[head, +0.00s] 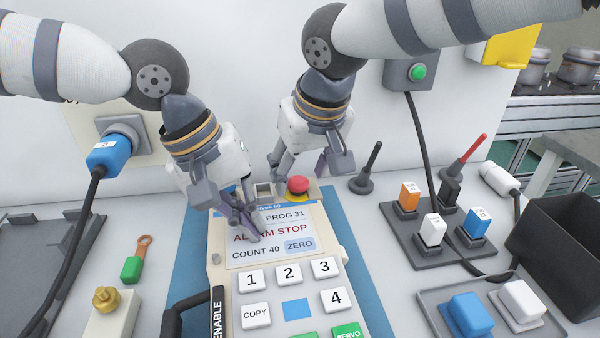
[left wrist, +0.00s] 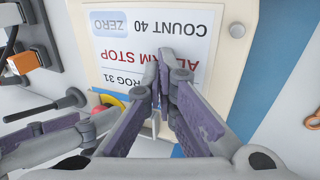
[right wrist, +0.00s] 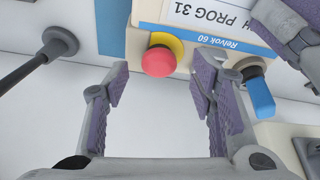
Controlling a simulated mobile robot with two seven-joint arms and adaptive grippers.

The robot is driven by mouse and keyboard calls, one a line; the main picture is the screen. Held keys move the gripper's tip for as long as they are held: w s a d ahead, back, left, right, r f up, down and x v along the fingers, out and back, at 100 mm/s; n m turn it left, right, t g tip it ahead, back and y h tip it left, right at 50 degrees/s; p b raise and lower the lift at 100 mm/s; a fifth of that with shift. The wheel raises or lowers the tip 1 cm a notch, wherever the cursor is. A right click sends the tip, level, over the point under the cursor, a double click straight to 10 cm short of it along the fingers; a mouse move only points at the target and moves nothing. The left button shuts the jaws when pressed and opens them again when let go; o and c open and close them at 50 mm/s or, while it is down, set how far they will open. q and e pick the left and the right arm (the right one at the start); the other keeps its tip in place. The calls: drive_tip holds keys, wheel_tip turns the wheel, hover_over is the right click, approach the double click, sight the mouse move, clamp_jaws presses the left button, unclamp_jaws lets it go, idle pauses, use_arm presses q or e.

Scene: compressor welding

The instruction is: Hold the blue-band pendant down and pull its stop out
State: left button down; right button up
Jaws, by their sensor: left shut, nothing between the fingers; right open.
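The blue-band pendant (head: 232,285) lies on a blue mat, its screen (head: 310,228) reading "ALARM STOP". Its blue band shows in the right wrist view (right wrist: 222,45). The red stop (head: 299,184), a round knob on a yellow collar, sits at the pendant's far end; it also shows in the right wrist view (right wrist: 158,62). My left gripper (head: 246,230) is shut and empty, its tips at the screen's left part; contact is hard to tell. The tips also show in the left wrist view (left wrist: 163,62). My right gripper (head: 311,168) is open near the stop, which appears between its fingers (right wrist: 158,85).
A blue mat (head: 357,290) lies under the pendant. A rack (head: 400,228) with orange, white, black and blue plugs stands to the right. A black upright stick (head: 370,165) stands close to my right gripper. A green-ended tool (head: 132,268) lies on the left.

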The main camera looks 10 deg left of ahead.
use_arm(q)
drive_tip(key=shift+a+f, duration=0.1)
drive_tip(key=shift+f, duration=0.2)
use_arm(e)
drive_tip(key=shift+w+a+f, duration=0.15)
drive_tip(key=shift+w+f, duration=0.05)
drive_tip(key=shift+f, duration=0.5)
clamp_jaws()
drive_tip(key=shift+r, duration=0.8)
unclamp_jaws()
drive_tip(key=v, duration=1.2)
